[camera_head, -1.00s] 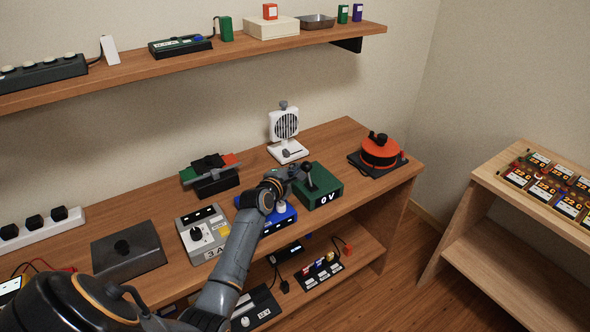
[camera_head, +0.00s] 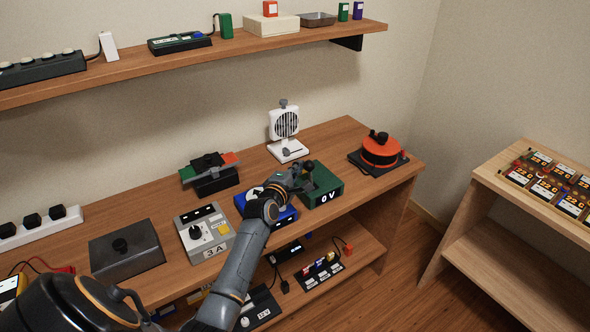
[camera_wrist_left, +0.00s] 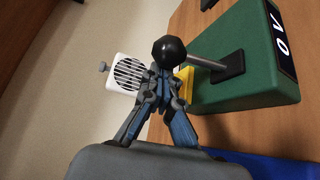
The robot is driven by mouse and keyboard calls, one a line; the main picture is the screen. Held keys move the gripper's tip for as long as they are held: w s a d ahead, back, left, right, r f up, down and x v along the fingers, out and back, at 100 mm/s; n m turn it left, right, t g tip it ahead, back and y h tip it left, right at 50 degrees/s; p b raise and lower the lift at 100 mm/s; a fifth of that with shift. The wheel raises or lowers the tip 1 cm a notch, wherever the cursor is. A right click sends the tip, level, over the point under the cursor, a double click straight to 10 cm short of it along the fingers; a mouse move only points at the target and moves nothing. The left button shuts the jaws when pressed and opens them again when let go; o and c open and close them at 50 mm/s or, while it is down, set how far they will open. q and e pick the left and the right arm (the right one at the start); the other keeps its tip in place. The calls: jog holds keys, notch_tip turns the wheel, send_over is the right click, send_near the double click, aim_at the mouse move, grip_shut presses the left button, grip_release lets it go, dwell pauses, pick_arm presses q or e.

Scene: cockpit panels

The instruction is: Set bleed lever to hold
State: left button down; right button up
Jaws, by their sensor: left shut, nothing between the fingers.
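A green box (camera_head: 323,188) marked "0 V" stands on the workbench and also shows in the left wrist view (camera_wrist_left: 225,75). It carries a lever with a grey shaft (camera_wrist_left: 207,62) and a black ball knob (camera_wrist_left: 170,50). No label naming this lever is readable. My left gripper (camera_head: 303,174) is at the lever, above the box's left side. In the left wrist view its shut fingers (camera_wrist_left: 162,82) are empty, with the knob just beyond the tips. I cannot tell whether they touch. A yellow part (camera_wrist_left: 186,84) shows beside the fingers. My right gripper is not in view.
A blue box (camera_head: 284,217) stands left of the green box, partly under my arm. A white fan (camera_head: 284,124) stands behind, and a red-orange reel (camera_head: 380,151) to the right. A grey dial box (camera_head: 205,234) is farther left. A shelf (camera_head: 215,55) runs above the bench.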

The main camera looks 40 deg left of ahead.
aim_at(309, 167)
pick_arm(q)
jog(key=d+m+t+b, duration=0.1)
jog(key=m+b, duration=0.1)
jog(key=s+d+m+t+b, duration=0.1)
jog(key=d+m+b, duration=0.1)
jog(key=shift+s+t+y+b, duration=0.1)
jog(key=shift+t+y+b, duration=0.2)
jog(key=shift+t, duration=0.1)
jog(key=shift+s+d+r+m+t, duration=0.2)
jog(key=shift+d+m+t, duration=0.1)
jog(key=shift+m, duration=0.5)
jog(key=shift+d, duration=0.35)
jog(key=shift+s+d, duration=0.1)
jog(key=shift+f, duration=0.15)
